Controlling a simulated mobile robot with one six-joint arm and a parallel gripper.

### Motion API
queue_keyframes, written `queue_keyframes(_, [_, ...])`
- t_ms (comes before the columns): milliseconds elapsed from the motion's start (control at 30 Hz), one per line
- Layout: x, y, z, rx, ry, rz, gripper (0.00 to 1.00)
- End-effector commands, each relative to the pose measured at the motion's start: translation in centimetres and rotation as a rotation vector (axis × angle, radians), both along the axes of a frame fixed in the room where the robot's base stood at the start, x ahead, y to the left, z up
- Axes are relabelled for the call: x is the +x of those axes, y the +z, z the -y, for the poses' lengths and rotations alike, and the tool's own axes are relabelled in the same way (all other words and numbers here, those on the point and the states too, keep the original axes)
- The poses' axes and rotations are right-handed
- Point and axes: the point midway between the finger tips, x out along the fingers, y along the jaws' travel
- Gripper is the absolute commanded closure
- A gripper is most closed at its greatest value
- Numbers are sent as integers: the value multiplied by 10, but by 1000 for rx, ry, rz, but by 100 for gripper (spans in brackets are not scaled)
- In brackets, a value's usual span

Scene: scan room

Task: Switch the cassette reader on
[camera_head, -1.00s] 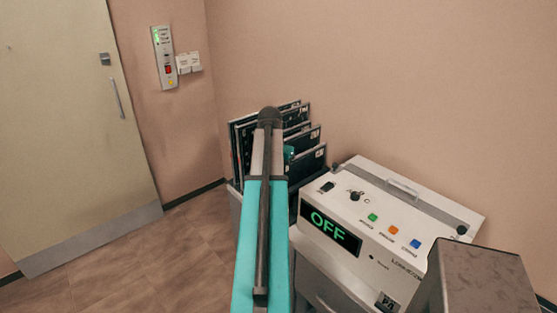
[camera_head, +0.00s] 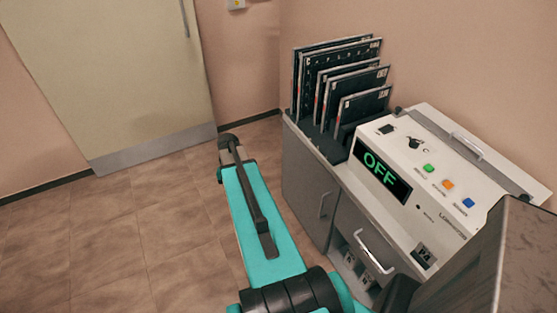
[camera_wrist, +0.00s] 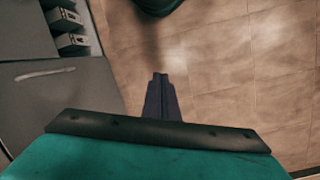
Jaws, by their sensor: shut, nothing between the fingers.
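The cassette reader (camera_head: 455,205) is a white box on top of the grey cabinet at the right in the head view. Its dark display reads OFF in green letters. Green, orange and blue buttons and a dark knob sit on its sloped top. My teal arm stands left of the cabinet in the head view, apart from the reader; my gripper is hidden there. In the wrist view my gripper (camera_wrist: 161,77) is shut and empty, above the bare floor. The reader is not in the wrist view.
Several dark cassettes (camera_head: 340,75) stand upright in a rack on the cabinet, left of the reader. The grey cabinet (camera_head: 308,180) has handles and an open shelf with boxes, which the wrist view (camera_wrist: 68,30) also shows. A door (camera_head: 120,75) is at the back left. The floor at left is clear.

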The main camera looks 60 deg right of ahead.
Motion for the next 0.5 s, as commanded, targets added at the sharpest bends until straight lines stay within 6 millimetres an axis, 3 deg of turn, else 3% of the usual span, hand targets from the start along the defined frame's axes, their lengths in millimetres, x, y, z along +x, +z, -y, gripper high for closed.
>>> queue_keyframes(33, [0, -14, -22, 14, 43, -11, 100])
queue_keyframes(100, [-1, -30, -48, 29, 98, -23, 100])
queue_keyframes(267, [-8, -64, -105, 65, 221, -51, 100])
queue_keyframes(500, [-33, -111, -184, 115, 405, -97, 100])
